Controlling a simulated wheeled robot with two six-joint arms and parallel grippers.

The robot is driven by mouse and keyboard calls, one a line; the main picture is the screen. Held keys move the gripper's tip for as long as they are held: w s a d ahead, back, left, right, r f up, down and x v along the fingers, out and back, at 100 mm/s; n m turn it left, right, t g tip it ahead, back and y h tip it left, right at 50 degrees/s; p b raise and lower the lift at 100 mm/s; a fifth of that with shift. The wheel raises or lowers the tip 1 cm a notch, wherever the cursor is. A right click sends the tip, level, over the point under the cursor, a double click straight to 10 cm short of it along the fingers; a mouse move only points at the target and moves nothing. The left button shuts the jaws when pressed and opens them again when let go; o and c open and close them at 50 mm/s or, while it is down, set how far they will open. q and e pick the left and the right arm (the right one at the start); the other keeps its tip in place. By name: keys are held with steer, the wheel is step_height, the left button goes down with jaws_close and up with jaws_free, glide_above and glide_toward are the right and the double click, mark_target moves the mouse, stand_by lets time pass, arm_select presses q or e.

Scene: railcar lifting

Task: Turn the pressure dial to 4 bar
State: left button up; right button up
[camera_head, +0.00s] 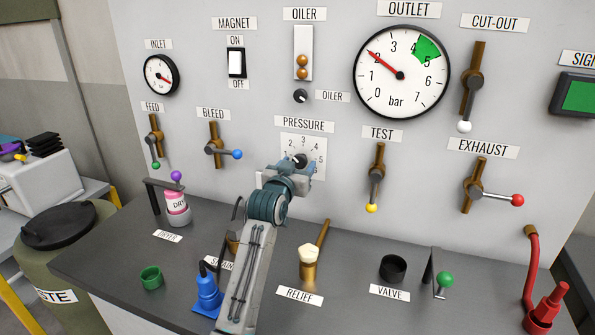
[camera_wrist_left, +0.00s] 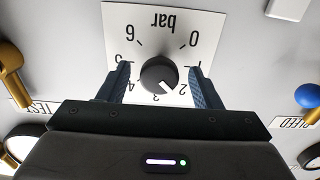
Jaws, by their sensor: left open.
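The pressure dial is a black knob with a white pointer on a white scale plate (camera_head: 317,150). In the left wrist view, the knob (camera_wrist_left: 157,74) appears upside down, its pointer between 2 and 3. My left gripper (camera_head: 289,172) is at the dial, partly covering it in the head view. In the wrist view its open fingers (camera_wrist_left: 162,84) stand either side of the knob, with gaps. The outlet gauge (camera_head: 402,98) has its red needle near 2 and a green band around 4 to 5. My right gripper is not in view.
The test lever (camera_head: 377,178) is right of the dial and the bleed lever (camera_head: 219,148) left. The oiler knob (camera_head: 300,96) is above. On the counter (camera_head: 110,265) below stand a relief valve (camera_head: 309,262), a blue drain fitting (camera_head: 208,293) and a dryer (camera_head: 177,208).

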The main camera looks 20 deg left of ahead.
arm_select(q)
steer(key=shift+w, duration=0.1)
steer(key=shift+c, duration=0.8)
steer(key=c, duration=0.8)
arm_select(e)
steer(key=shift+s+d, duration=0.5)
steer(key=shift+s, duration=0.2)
